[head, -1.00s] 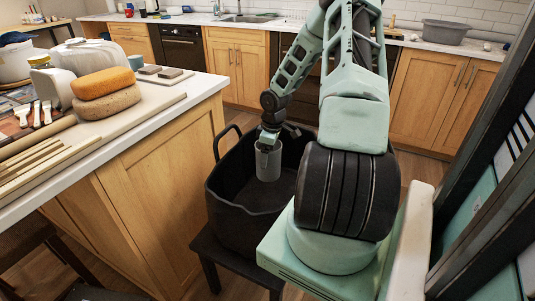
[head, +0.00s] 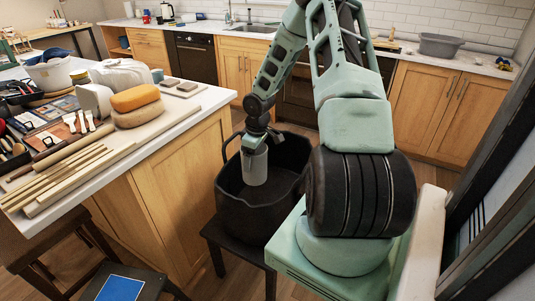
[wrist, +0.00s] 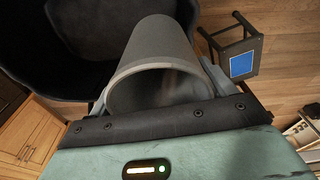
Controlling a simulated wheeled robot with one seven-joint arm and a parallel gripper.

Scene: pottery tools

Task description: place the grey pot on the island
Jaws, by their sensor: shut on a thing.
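The grey pot (head: 254,167) is a plain cylinder held in my gripper (head: 254,145), which is shut on it. In the head view the pot hangs upright in front of and over the black basket (head: 247,216). In the wrist view the pot (wrist: 158,68) fills the middle, its open rim facing the camera, and the gripper (wrist: 158,95) hides part of its sides. The island (head: 187,112) stands to the left of the basket, with a pale top and wooden sides.
The island top holds orange and tan sponges (head: 135,98), wooden sticks (head: 62,176), brushes and white containers. The basket rests on a dark stool (head: 238,250). A stool with a blue top (head: 121,289) stands at lower left. A counter with a grey tub (head: 440,45) lies behind.

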